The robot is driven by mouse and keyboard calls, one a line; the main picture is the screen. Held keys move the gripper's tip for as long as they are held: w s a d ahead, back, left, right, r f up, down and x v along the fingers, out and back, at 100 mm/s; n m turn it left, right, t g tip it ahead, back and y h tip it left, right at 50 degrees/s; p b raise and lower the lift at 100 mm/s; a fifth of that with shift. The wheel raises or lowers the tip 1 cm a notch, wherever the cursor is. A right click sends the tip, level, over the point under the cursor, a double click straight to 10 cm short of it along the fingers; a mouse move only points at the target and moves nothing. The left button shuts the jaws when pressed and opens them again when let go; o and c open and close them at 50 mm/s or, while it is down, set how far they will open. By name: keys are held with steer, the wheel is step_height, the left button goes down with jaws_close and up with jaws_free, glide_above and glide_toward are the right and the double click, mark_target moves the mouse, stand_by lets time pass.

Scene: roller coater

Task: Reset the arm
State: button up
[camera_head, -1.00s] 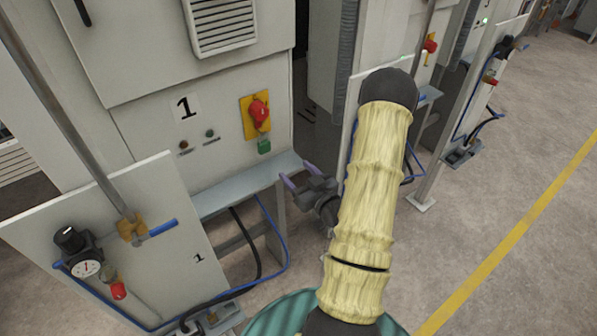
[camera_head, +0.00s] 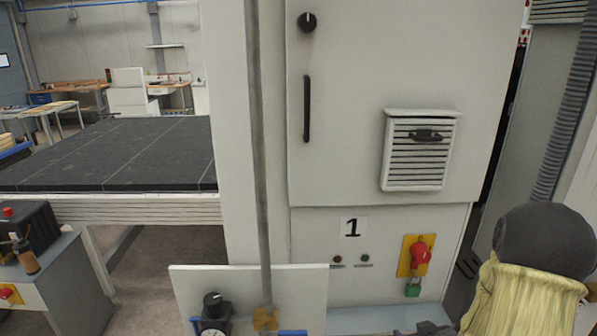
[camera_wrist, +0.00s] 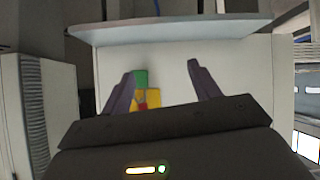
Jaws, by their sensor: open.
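My gripper (camera_wrist: 160,80) shows in the wrist view with its two dark fingers spread apart and nothing between them. Beyond the fingers, the wrist view shows a yellow plate with a red rotary switch (camera_wrist: 142,104) and a green padlock (camera_wrist: 141,79) on a pale panel, upside down. In the head view my arm, in its pale yellow cover, is at the lower right. Only a small dark part of the gripper end shows at the bottom edge there. The red switch (camera_head: 420,254) and green padlock (camera_head: 412,288) are on the cabinet marked 1, left of my arm.
The grey cabinet (camera_head: 400,60) stands close in front, with a louvred vent (camera_head: 418,155) and a black handle (camera_head: 307,108). A grey ledge (camera_head: 375,320) runs below its panel. A pressure gauge unit is at the bottom. A dark flat bed (camera_head: 110,155) lies to the left.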

steer(key=s+a+r+m+g, duration=0.1)
steer(key=s+a+r+g, duration=0.2)
steer(key=s+a, duration=0.3)
steer(key=s+a+r+m+g, duration=0.1)
steer(key=s+a+r+g, duration=0.3)
steer(key=s+a+g, duration=0.1)
steer(key=shift+s+a, duration=0.9)
steer(key=shift+s, duration=0.25)
steer(key=shift+r, duration=0.1)
stand_by(1.1)
